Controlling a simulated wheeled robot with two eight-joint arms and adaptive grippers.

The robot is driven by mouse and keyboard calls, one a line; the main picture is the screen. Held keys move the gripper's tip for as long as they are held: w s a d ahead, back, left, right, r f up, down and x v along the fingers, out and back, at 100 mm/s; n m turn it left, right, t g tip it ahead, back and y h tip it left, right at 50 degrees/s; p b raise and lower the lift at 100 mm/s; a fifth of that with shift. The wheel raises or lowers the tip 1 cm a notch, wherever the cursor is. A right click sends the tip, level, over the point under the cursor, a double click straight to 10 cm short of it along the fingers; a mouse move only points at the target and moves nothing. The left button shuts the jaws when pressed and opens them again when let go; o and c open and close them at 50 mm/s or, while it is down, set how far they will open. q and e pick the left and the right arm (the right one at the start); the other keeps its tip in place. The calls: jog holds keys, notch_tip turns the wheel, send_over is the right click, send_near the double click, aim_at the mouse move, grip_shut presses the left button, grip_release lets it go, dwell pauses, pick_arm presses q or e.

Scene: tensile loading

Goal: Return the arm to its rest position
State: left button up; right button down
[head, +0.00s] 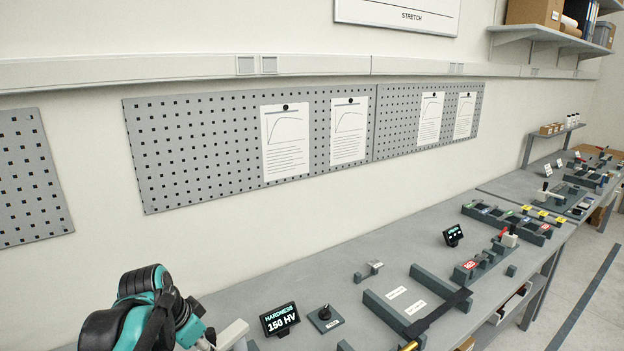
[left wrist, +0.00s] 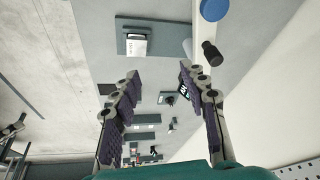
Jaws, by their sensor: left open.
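My left arm (head: 150,315), teal and black, comes in at the lower left of the head view. Its gripper cannot be made out there. In the left wrist view my left gripper (left wrist: 159,74) is open, its two dark ribbed fingers apart. Nothing is held between them. The bench and its devices show beyond the fingertips, apart from them. My right gripper is in neither view.
The grey bench (head: 250,297) runs along the wall to the right. On it stand a hardness display (head: 280,319) reading 150 HV, a black knob (head: 325,313) and a dark frame (head: 395,315). A pegboard (head: 200,150) hangs above.

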pick_arm(q)
jog(key=s+d+f+n+t+b, duration=0.1)
jog(key=s+d+f+n+b, duration=0.1)
jog(key=s+f, duration=0.4)
jog(key=s+d+f+n+t+y+b, duration=0.1)
jog(key=s+d+f+n+t+b, duration=0.1)
jog(key=s+f+n, duration=0.3)
jog(key=s+d+f, duration=0.1)
jog(key=s, duration=0.1)
jog(key=shift+s+t+y, duration=0.3)
